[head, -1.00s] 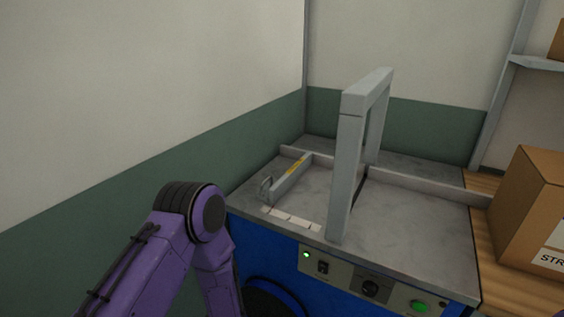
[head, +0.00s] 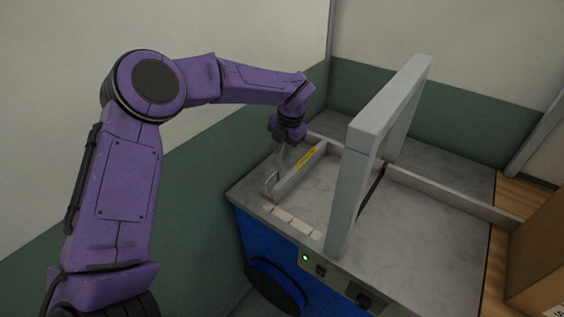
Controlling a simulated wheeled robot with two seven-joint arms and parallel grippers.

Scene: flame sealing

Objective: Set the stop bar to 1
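The stop bar (head: 306,164), a grey rail with a yellow label and a looped handle (head: 269,184) at its near end, lies on the left part of the machine's grey top. A row of pale marks (head: 292,220) runs along the front edge, to the right of the handle; I cannot read them. My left gripper (head: 278,166) points down beside the bar, just above and behind the handle. Its fingers are small and partly merge with the bar, so I cannot tell whether they are open or touch it. My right gripper is out of view.
A tall grey frame (head: 347,195) stands on the machine top to the right of the bar. A low fence (head: 450,196) runs along the top farther right. A cardboard box (head: 540,262) stands on a wooden surface at the right edge. Walls close in the left and back.

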